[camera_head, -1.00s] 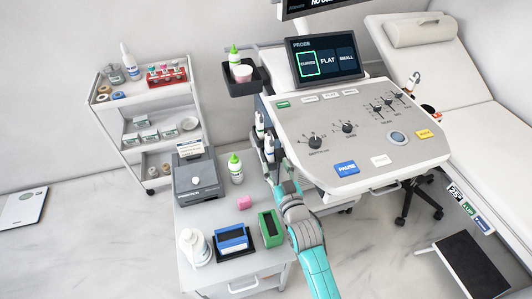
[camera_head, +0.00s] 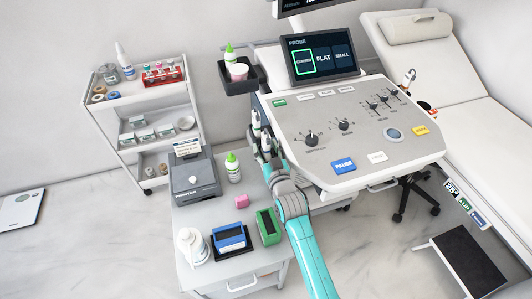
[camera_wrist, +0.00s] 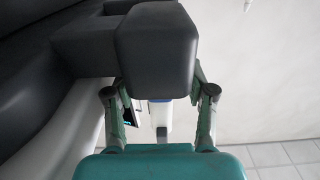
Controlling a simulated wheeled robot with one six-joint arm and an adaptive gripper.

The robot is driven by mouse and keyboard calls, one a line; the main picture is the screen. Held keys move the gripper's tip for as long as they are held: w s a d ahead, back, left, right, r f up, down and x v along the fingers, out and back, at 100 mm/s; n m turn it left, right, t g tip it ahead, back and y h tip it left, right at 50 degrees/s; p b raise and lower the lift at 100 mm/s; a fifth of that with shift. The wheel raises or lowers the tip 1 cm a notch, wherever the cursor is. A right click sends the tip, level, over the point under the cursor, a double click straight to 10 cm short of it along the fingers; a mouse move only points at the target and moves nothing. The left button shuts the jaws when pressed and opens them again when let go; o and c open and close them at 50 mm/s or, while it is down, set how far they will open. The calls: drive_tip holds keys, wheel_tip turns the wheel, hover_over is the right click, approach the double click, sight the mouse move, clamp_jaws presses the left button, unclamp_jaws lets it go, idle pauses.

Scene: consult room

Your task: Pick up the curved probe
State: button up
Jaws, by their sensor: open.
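Two white-topped probes (camera_head: 256,122) stand upright in dark holders on the left side of the ultrasound console (camera_head: 290,150). I cannot tell from shape which one is the curved probe. My gripper (camera_head: 268,158) is at the lower holder, beside the console's left edge, and partly hides it. In the wrist view my gripper (camera_wrist: 161,100) is open, with its two fingers on either side of a dark grey block (camera_wrist: 155,50). A white piece with a blue band (camera_wrist: 160,112) shows between the fingers below the block. I cannot tell if the fingers touch anything.
The console screen (camera_head: 322,60) shows the CURVED tile outlined in green. A dark tray (camera_head: 240,85) holds a cup and bottle above.

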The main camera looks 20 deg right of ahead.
clamp_jaws()
drive_tip(key=shift+r, duration=0.1)
